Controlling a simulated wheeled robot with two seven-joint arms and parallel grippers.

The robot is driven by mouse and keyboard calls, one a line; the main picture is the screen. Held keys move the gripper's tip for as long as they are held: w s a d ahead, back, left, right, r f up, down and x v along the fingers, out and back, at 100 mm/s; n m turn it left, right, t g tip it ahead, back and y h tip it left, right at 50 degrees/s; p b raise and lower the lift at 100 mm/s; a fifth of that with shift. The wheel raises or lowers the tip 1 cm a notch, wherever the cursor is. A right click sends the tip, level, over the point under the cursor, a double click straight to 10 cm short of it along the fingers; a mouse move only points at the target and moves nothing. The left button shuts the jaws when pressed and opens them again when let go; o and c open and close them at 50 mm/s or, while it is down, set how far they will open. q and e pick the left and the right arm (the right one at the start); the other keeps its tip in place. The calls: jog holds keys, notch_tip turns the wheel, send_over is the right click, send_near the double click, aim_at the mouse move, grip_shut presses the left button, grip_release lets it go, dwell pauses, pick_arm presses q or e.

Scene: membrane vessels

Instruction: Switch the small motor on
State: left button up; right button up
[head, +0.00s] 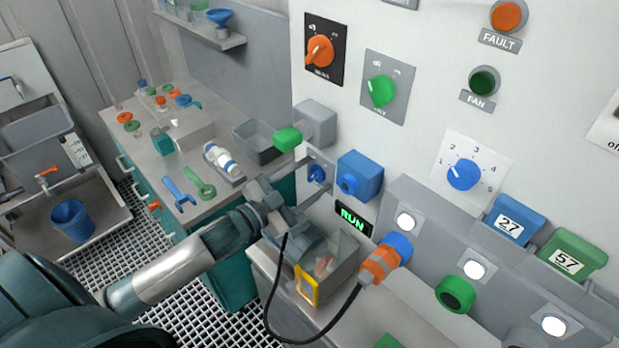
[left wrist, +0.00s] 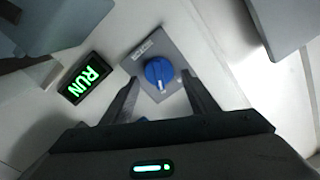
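A blue rotary knob (head: 317,173) on a small grey plate is set low on the white panel wall. It also shows in the left wrist view (left wrist: 159,71), with a pale pointer line on it. My left gripper (left wrist: 160,88) is open, its fingers on either side of the knob in that view; I cannot tell if they touch it. A RUN sign (head: 353,219) glows green beside the knob. A clear-sided box (head: 327,268) below is partly hidden by my left arm. My right gripper is not in view.
A blue box with a round front (head: 360,176) juts from the wall right of the knob. A grey block with a green knob (head: 287,138) juts out to the left. A black cable with an orange plug (head: 381,263) loops below my left gripper.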

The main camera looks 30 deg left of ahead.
pick_arm(q)
jog(key=shift+s, duration=0.1)
jog(key=shift+s+a+f, duration=0.1)
jog(key=shift+s+a, duration=0.05)
jog(key=shift+s, duration=0.25)
jog(key=b+v, duration=0.5)
jog(key=v, duration=1.1)
jog(key=shift+b, duration=0.35)
jog(key=shift+s+a, duration=0.1)
jog(key=shift+s, duration=0.05)
